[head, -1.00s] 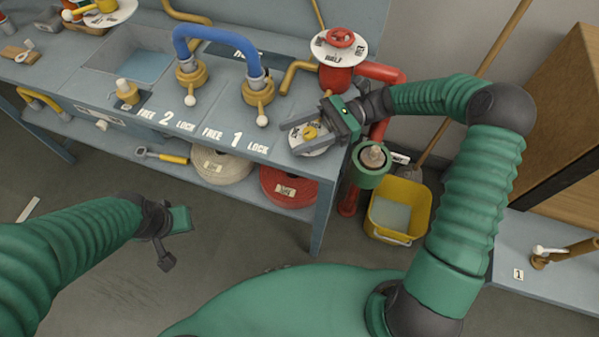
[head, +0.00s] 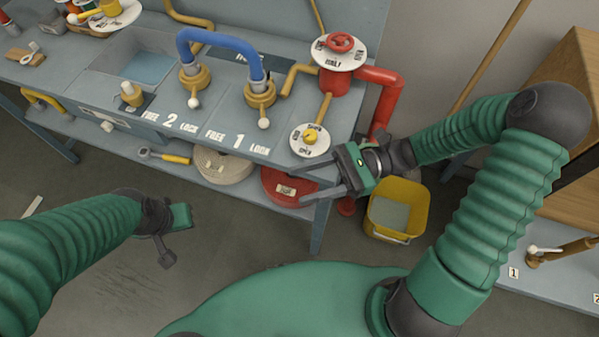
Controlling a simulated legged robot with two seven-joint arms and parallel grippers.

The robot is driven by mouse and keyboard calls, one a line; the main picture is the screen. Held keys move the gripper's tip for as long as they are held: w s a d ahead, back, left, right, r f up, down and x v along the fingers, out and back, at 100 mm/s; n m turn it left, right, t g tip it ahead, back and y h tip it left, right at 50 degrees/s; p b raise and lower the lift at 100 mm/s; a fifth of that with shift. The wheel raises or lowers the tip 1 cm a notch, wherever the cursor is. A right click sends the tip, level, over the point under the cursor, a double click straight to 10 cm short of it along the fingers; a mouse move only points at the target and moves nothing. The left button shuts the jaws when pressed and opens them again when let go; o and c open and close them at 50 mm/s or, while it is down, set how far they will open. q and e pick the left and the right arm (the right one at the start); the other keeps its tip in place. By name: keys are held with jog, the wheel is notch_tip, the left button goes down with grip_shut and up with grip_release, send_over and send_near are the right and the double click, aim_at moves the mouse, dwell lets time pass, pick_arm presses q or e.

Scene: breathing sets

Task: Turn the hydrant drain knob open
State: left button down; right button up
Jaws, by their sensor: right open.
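The drain knob (head: 310,137) is a small yellow knob on a round white dial (head: 299,145) at the bench's front right corner. Dark lettering rings the dial; I cannot read the knob's setting for sure. The red hydrant (head: 334,82) stands behind it, with a red handwheel (head: 341,42) over a white disc. My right gripper (head: 303,183) is open and empty, with its fingers in front of and below the dial, apart from the knob. My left gripper (head: 172,238) hangs over the floor at lower left, clear of the bench; its jaw state is unclear.
A blue hose (head: 222,38) joins two brass valves on the bench (head: 225,125). A red pipe (head: 384,84) runs down behind my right wrist. A yellow bucket (head: 398,208) stands on the floor beside the bench. Hose coils (head: 222,165) lie on the lower shelf.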

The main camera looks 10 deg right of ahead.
jog(key=w+d+f+m+t, duration=0.1)
jog(key=w+d+m+t, duration=0.25)
jog(key=d+t, duration=0.2)
jog(key=m+t+h+p, duration=0.1)
jog(key=m+t+h, duration=0.25)
jog(key=t, duration=0.25)
send_near(310, 137)
jog(key=shift+m, duration=0.3)
jog(key=x, duration=1.3)
jog(key=shift+w+d+f, duration=0.1)
jog(key=shift+w+f, duration=0.1)
jog(key=shift+w, duration=0.3)
grip_shut()
